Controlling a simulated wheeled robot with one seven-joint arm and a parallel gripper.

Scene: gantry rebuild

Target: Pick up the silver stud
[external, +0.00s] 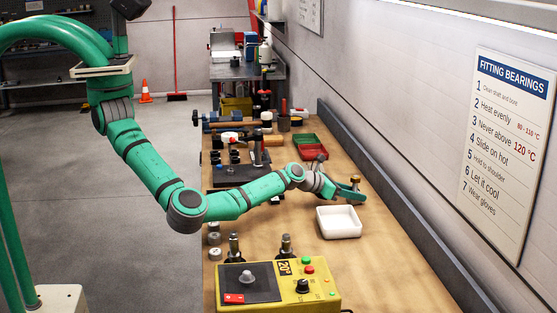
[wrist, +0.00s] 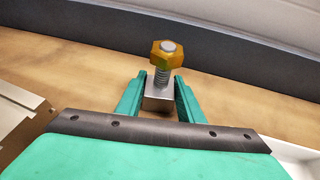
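The silver stud (wrist: 159,98) shows in the wrist view as a square metal block with a threaded shank rising from it. A brass-coloured hex nut (wrist: 167,55) sits near the shank's top. My gripper (wrist: 160,90) has one green finger on each side of the block, with no clear gap at either side, so it looks shut on the block. In the external view my gripper (external: 348,192) is low over the right part of the bench, and the nut (external: 355,181) shows above its fingers. Whether the block touches the bench is hidden.
A white tray (external: 339,231) stands close in front of my gripper. Red and green bins (external: 311,146) lie behind it. A yellow control box (external: 278,288) stands at the bench's near end. A dark upstand (external: 385,185) runs along the wall side. Bare wood lies right of the tray.

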